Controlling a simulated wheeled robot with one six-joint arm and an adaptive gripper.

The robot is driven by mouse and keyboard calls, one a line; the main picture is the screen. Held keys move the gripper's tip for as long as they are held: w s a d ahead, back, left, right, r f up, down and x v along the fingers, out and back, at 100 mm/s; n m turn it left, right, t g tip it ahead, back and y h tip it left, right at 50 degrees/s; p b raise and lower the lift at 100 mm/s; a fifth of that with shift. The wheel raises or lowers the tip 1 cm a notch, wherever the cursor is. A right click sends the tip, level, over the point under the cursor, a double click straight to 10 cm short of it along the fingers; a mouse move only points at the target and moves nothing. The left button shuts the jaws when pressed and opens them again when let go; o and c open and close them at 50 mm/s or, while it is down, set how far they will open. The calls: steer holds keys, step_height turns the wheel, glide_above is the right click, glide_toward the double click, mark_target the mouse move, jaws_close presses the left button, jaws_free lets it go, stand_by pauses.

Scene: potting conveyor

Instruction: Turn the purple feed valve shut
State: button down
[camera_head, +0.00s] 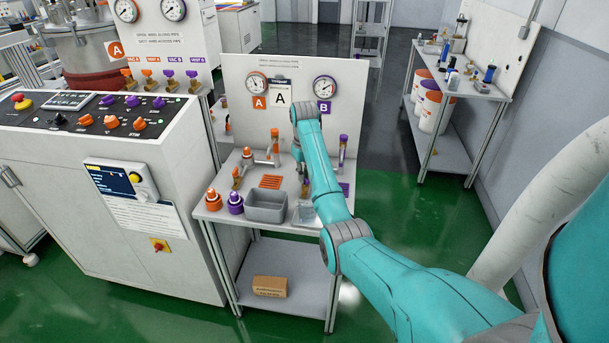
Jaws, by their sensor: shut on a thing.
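My gripper (304,178) is low over the middle workbench, mostly hidden behind my teal arm. It is shut, and a bit of purple (305,189), which looks like the purple feed valve's handle, shows at its fingertips. The rest of that valve is hidden, so its handle angle cannot be told. The orange valve (237,175) stands to the left on the same bench, joined to grey pipework (262,160).
On the bench (225,214) stand an orange-capped bottle (213,199), a purple-capped bottle (235,203), a grey bin (266,207) and a purple-topped tube (342,150). A gauge panel (290,88) rises behind. A control cabinet (100,200) is close on the left.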

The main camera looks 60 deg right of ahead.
steer(key=n, duration=0.4)
steer(key=shift+s+a+f, duration=0.1)
steer(key=shift+a+f, duration=0.05)
steer(key=shift+f, duration=0.1)
steer(key=shift+n, duration=2.5)
steer(key=c, duration=1.2)
jaws_free()
steer(key=shift+r, duration=0.1)
